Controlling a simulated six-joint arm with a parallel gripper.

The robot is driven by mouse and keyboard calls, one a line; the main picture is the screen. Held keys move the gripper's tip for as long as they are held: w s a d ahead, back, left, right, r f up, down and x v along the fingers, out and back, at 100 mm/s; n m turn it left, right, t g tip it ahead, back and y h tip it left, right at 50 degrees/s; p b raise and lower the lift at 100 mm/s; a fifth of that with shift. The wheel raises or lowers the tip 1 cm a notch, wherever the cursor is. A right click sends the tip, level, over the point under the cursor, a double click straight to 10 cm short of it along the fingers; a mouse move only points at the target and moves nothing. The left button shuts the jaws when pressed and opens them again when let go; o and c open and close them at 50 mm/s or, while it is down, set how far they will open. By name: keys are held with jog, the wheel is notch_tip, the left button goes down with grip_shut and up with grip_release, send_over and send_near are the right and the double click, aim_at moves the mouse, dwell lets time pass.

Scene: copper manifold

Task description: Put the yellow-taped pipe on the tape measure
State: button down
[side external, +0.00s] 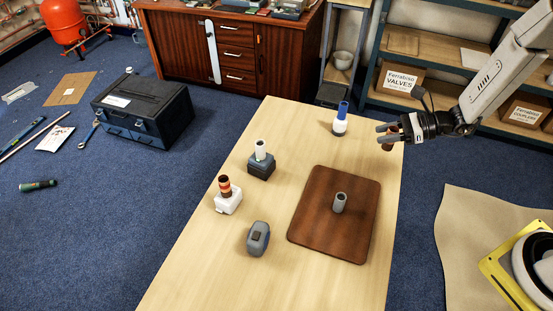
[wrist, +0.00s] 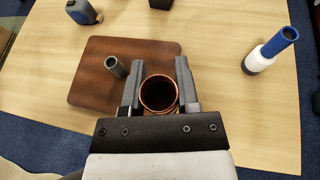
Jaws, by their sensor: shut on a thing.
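In the wrist view, the open end of this copper pipe (wrist: 159,95) shows between the two fingers. No yellow tape can be made out on it. The tape measure (side external: 258,238), grey-blue with a dark patch, lies on the table at the front left, well away from my gripper. It also shows partly cut off in the wrist view (wrist: 82,11). Nothing is seen on top of it.
A brown board (side external: 312,225) bears an upright grey pipe (side external: 340,203). A blue pipe (side external: 343,108) stands in a white base. A white pipe (side external: 261,149) stands on a dark block, and a red-banded pipe (side external: 225,186) on a white block near the tape measure. The front table is clear.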

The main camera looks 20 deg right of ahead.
jog(key=s+a+r+n+g, duration=0.2)
jog(key=s+a, duration=0.3)
jog(key=a, duration=0.4)
jog(key=s+a+r+n+g+y, duration=0.1)
jog(key=s+a+n+g, duration=0.2)
jog(key=a, duration=0.7)
jog(key=s+a+r+n+g+y, duration=0.1)
jog(key=s+a+r+n+g, duration=0.1)
jog(key=s+a, duration=0.6)
jog(key=a+n+g, duration=0.1)
jog(key=a+g, duration=0.1)
jog(key=shift+a+r+n+g, duration=0.15)
jog(key=shift+r+n+g, duration=0.15)
jog(key=shift+r+g, duration=0.1)
jog(key=shift+w+f, duration=0.1)
jog(key=shift+w+a+f, duration=1.35)
jog(key=shift+w+f, duration=0.2)
jog(key=shift+w, duration=0.2)
jog(key=shift+w+a+f, duration=1.4)
jog(key=shift+w+f, duration=0.15)
jog(key=shift+w, duration=0.25)
jog(key=shift+w+a+f, duration=1.35)
jog(key=shift+w+f, duration=0.2)
jog(key=shift+w, duration=0.2)
